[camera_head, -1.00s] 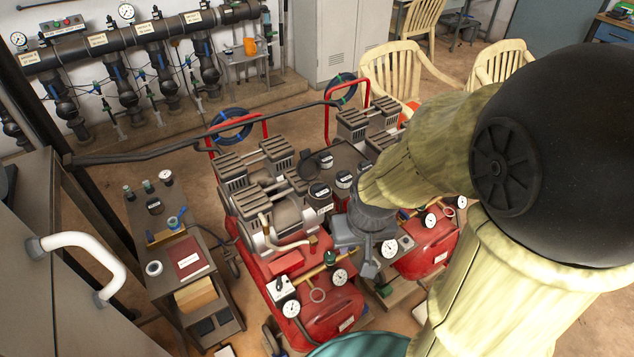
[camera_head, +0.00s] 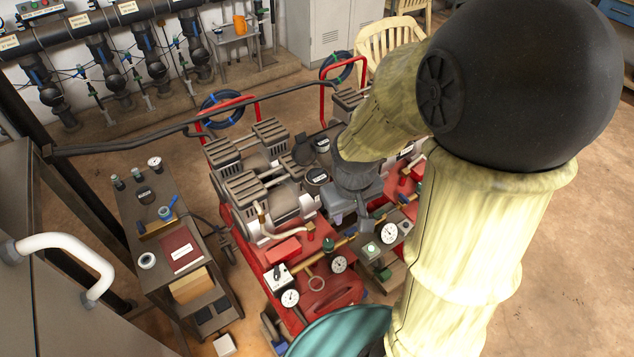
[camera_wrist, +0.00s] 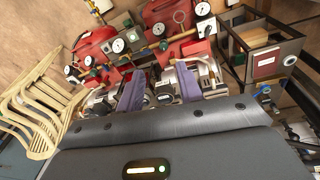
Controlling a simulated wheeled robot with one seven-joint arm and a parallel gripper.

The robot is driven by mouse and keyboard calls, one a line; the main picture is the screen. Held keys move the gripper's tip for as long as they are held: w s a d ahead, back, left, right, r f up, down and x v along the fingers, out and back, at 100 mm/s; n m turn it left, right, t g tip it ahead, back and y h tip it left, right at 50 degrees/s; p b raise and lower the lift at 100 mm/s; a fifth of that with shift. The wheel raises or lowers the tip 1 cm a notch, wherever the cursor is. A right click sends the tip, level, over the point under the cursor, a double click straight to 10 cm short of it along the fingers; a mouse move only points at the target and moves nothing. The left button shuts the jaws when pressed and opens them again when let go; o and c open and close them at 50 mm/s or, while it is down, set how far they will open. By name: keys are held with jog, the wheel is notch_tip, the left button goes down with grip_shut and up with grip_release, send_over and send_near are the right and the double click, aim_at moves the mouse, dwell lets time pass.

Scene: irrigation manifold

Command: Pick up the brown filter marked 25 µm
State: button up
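No marking of 25 µm is readable, and I cannot tell which thing is the brown filter. Dark round pieces with pale labels sit among the compressors, one at the back (camera_head: 322,145) and one nearer (camera_head: 316,177). Another small dark labelled piece (camera_head: 145,193) stands on the cart at the left. My gripper (camera_head: 350,219) hangs over the compressors, just right of the nearer labelled piece. In the wrist view its two purple-grey fingers (camera_wrist: 160,90) are apart, with compressor parts showing beyond the gap. I see nothing held. My arm hides part of the right compressor.
Red compressors (camera_head: 318,292) with gauges, brass pipes and upright red handles crowd the middle. The grey cart (camera_head: 207,262) holds a maroon book (camera_head: 180,250), a tape roll and cardboard. A dark pipe manifold (camera_head: 120,48) runs along the back wall. A cream chair (camera_head: 385,45) stands behind. Floor at right is clear.

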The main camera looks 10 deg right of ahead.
jog(key=w+d+f+n+g+h+b, duration=0.2)
jog(key=w+f+n+h+b, duration=0.3)
jog(key=w+f, duration=0.35)
jog(key=n+t+h+b, duration=0.7)
jog(key=n+h+b, duration=0.4)
jog(key=n, duration=0.4)
send_over(310, 175)
jog(key=v, duration=0.4)
notch_tip(310, 175, down, 5)
jog(key=shift+r, duration=0.15)
notch_tip(310, 175, down, 8)
jog(key=shift+r+b, duration=0.1)
jog(key=shift+b, duration=0.25)
jog(key=shift+x, duration=1)
jog(key=shift+d, duration=0.3)
